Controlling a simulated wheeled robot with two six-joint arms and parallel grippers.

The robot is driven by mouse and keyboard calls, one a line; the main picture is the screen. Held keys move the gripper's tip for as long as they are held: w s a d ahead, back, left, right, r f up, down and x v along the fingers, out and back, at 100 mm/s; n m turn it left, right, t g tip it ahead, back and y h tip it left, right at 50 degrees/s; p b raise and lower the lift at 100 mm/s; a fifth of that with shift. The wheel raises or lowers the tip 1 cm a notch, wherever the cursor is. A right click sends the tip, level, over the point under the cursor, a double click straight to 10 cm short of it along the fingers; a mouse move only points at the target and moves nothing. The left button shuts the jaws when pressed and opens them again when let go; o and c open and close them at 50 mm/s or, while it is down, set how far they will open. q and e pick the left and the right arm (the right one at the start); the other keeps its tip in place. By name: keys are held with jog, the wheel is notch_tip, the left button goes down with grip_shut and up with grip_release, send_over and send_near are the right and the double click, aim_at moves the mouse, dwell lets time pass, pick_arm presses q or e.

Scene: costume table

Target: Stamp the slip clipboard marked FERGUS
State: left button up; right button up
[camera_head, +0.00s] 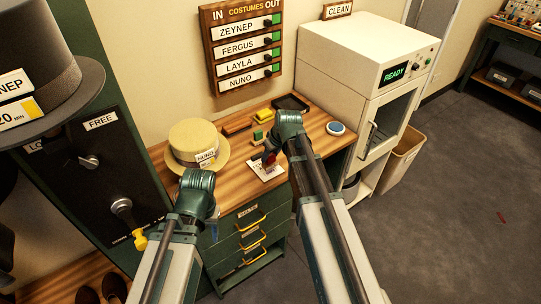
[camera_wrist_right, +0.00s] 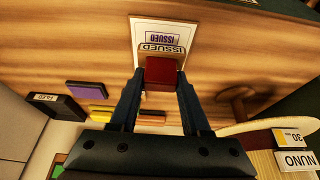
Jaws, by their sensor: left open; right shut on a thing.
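A pale slip (camera_head: 267,171) lies on the wooden table (camera_head: 232,151), near its front edge. It also shows in the right wrist view (camera_wrist_right: 148,26), with a purple ISSUED print on it. I cannot read a name on it. My right gripper (camera_head: 273,152) is shut on a dark red stamp (camera_wrist_right: 163,72) with an ISSUED label. The stamp is over the slip's near end; I cannot tell whether it touches. My left gripper (camera_head: 205,212) is open and empty in front of the table, by the drawers.
A straw hat tagged NUNO (camera_head: 198,141) stands left of the slip. A yellow block (camera_head: 263,116), a dark tray (camera_head: 291,103) and a blue-rimmed round item (camera_head: 335,128) lie behind. A grey hat (camera_head: 52,85) is close at left. A white cabinet reading READY (camera_head: 365,80) stands right.

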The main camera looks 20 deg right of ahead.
jog(key=shift+r+p, duration=1.55)
jog(key=shift+r, duration=0.35)
jog(key=shift+f, duration=0.1)
